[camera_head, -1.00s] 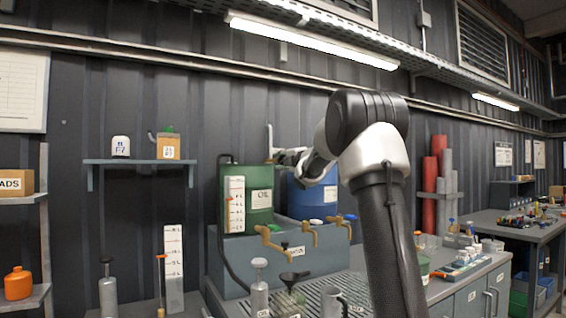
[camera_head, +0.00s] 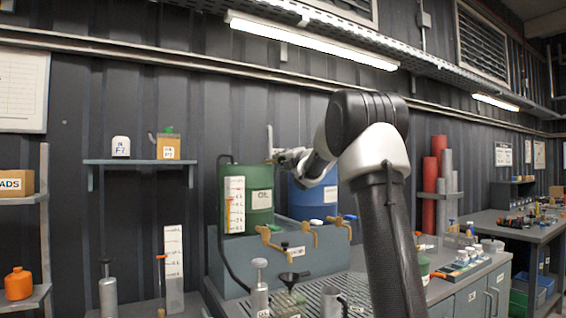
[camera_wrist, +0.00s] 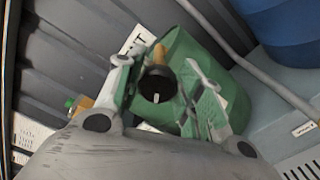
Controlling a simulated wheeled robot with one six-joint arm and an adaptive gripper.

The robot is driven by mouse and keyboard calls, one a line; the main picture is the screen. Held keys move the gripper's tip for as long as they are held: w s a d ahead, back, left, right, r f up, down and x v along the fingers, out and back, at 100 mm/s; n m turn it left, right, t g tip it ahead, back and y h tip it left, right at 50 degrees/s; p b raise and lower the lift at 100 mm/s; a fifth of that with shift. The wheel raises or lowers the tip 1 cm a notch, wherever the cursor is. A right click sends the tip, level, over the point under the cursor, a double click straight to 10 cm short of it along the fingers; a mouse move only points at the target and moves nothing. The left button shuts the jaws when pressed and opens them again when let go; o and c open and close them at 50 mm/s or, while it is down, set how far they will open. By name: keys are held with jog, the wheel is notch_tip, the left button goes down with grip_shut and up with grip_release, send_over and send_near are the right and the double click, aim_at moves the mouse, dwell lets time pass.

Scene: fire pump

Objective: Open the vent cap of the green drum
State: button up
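The green drum (camera_head: 260,198) stands on a grey bench against the wall, with an OIL label and a white scale on its front. In the wrist view the drum (camera_wrist: 180,70) is seen from above. A round black cap (camera_wrist: 157,86) with a white mark, apparently the vent cap, lies between my fingers, with a brass-coloured piece (camera_wrist: 158,54) just beyond it. My gripper (camera_wrist: 158,74) is open, one finger on each side of the cap. I cannot tell whether they touch it. In the head view my gripper (camera_head: 278,156) is at the drum's top right edge.
A blue drum (camera_head: 312,190) stands close on the right, behind my wrist. A dark hose (camera_head: 222,240) runs down the green drum's left side. Brass taps (camera_head: 270,240) stick out from the bench front. A wall shelf (camera_head: 140,162) is to the left.

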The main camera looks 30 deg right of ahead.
jog(key=shift+o, duration=1.2)
jog(key=shift+s, duration=0.15)
jog(key=s, duration=1.1)
jog(key=shift+s+d, duration=0.2)
jog(key=shift+s, duration=0.15)
